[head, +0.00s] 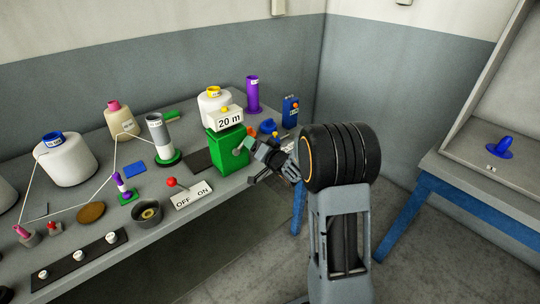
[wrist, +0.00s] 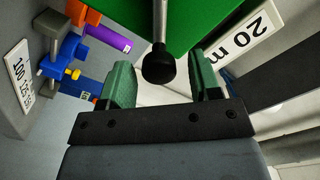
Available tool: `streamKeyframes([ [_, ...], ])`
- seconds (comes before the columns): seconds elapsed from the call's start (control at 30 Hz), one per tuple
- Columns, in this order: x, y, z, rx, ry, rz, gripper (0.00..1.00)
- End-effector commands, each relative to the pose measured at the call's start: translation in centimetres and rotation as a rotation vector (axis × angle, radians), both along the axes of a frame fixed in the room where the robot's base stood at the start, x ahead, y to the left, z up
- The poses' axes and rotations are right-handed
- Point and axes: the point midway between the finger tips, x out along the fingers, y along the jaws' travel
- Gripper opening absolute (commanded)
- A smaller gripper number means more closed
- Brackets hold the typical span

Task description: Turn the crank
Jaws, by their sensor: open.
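The green box (head: 226,150) with a "20 m" sign (head: 230,118) stands on the table; its green side also shows in the wrist view (wrist: 120,15). A crank, seen as a metal rod with a black knob (wrist: 159,68), sticks out from the box in the wrist view. My gripper (head: 258,153) is beside the right side of the box. In the wrist view my gripper (wrist: 163,82) is open, with a green finger on either side of the knob and visible gaps to it. In the head view my gripper partly hides the crank.
A red-knobbed OFF/ON lever (head: 172,182) stands in front of the box. A blue device (head: 290,111) and a purple bobbin (head: 252,95) are behind it. Yarn cones, including a large white one (head: 67,160), fill the left. Floor is free between the tables.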

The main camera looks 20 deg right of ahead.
Motion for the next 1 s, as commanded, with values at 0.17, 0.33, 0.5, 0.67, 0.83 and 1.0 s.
streamKeyframes([
  [0.17, -3.6, -1.4, 0.0, 0.000, 0.000, -0.004, 0.57],
  [0.33, -6.6, -2.5, 0.0, 0.000, -0.002, -0.003, 0.57],
  [0.5, -8.8, -3.2, 0.0, 0.001, -0.001, -0.003, 0.57],
  [0.67, -9.8, -3.6, 0.0, 0.000, -0.001, -0.001, 0.57],
  [0.83, -10.1, -3.7, 0.0, 0.000, -0.001, 0.000, 0.57],
  [1.0, -10.1, -3.7, 0.0, 0.000, -0.001, 0.000, 0.57],
])
